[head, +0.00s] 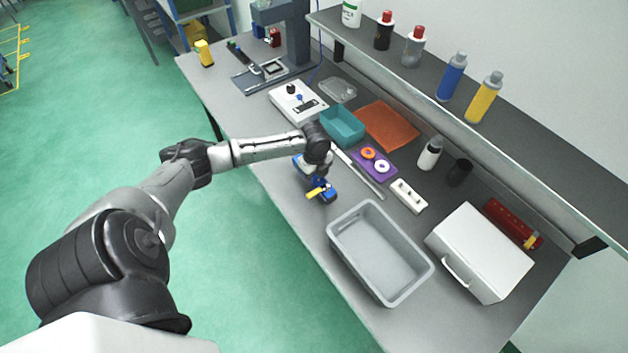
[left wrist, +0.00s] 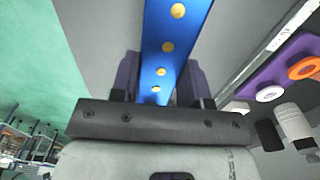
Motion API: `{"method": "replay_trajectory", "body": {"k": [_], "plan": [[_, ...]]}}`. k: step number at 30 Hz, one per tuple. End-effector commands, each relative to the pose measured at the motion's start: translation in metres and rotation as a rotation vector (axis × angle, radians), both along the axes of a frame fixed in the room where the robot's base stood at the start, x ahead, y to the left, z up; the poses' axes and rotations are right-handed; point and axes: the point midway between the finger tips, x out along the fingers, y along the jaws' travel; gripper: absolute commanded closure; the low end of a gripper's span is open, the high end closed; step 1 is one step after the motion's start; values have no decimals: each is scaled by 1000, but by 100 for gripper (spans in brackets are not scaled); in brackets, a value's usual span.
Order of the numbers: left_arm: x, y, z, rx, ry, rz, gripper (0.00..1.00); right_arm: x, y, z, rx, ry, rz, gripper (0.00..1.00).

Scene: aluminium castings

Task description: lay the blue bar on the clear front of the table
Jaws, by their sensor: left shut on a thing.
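My left gripper (head: 318,180) is over the front part of the table (head: 280,190), pointing down. It is shut on the blue bar (left wrist: 168,45), which sits between its two dark fingers in the left wrist view. The bar is flat and bright blue, with a row of several gold round spots. In the head view the blue bar (head: 329,194) shows partly below the gripper, with a small yellow piece beside it; the wrist hides its middle. I cannot tell whether the bar touches the table. My right gripper is not in view.
A grey bin (head: 338,236) stands right of the gripper. Behind the gripper are a metal strip (head: 362,176), a purple tray (head: 361,153) with orange and white rings, a white block (head: 408,197) and a teal box (head: 341,126). Bare table lies along the front edge left of the gripper.

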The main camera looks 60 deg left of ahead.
Motion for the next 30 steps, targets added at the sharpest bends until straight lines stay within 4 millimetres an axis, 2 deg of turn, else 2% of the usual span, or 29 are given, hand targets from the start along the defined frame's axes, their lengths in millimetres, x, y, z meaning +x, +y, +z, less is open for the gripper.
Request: {"method": "replay_trajectory", "body": {"k": [7,15,28,29,30], "plan": [[-1,3,-8,-1,-1,2,88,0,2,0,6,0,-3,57],[-2,3,-39,1,-1,2,88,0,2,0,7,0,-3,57],[-1,3,-45,1,-2,1,88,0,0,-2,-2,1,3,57],[-2,3,-45,1,-2,0,55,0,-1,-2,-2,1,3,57],[-2,3,-45,1,-1,0,51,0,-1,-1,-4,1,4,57]]}}
